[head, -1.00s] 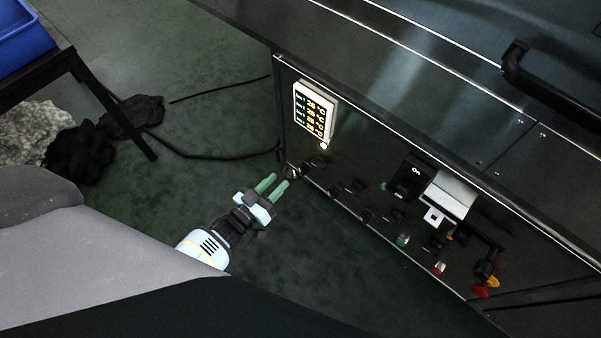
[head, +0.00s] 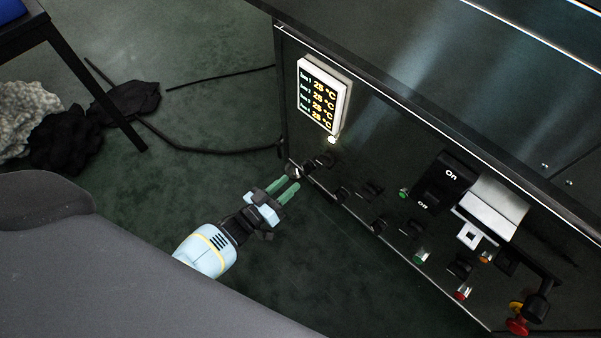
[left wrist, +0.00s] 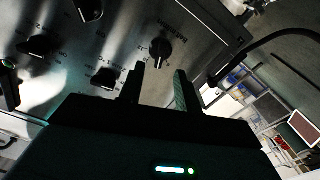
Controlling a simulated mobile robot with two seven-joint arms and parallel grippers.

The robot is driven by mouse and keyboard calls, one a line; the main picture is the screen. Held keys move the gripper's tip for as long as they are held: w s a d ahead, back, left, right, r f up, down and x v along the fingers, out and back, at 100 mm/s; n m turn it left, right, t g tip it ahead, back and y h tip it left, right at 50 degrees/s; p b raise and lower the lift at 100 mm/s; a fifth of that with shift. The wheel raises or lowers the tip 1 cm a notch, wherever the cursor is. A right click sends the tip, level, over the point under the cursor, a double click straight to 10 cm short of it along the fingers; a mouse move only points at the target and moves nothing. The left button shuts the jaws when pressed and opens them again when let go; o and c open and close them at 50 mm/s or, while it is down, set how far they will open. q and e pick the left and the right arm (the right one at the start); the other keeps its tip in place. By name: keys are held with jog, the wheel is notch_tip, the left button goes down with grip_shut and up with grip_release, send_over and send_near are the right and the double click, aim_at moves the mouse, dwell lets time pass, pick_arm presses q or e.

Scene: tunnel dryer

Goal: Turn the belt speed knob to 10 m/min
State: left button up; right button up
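The dryer's dark control panel (head: 385,160) carries a row of black rotary knobs. The fingers also show in the left wrist view (left wrist: 160,80), apart from the knob. My right gripper is not in view.
A lit temperature display (head: 322,97) reads 25 °C on several lines. An On/Off switch (head: 442,185), small buttons and a red stop button (head: 517,325) sit to the right. A cable (head: 205,153) crosses the floor. Black-legged table (head: 40,38) stands upper left.

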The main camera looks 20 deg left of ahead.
aim_at(304, 171)
pick_arm(q)
jog(key=b+x, duration=0.1)
jog(key=x, duration=0.4)
jog(key=shift+f+b, duration=0.15)
jog(key=shift+b, duration=0.25)
jog(key=shift+w+d, duration=0.15)
jog(key=shift+w, duration=0.2)
grip_shut()
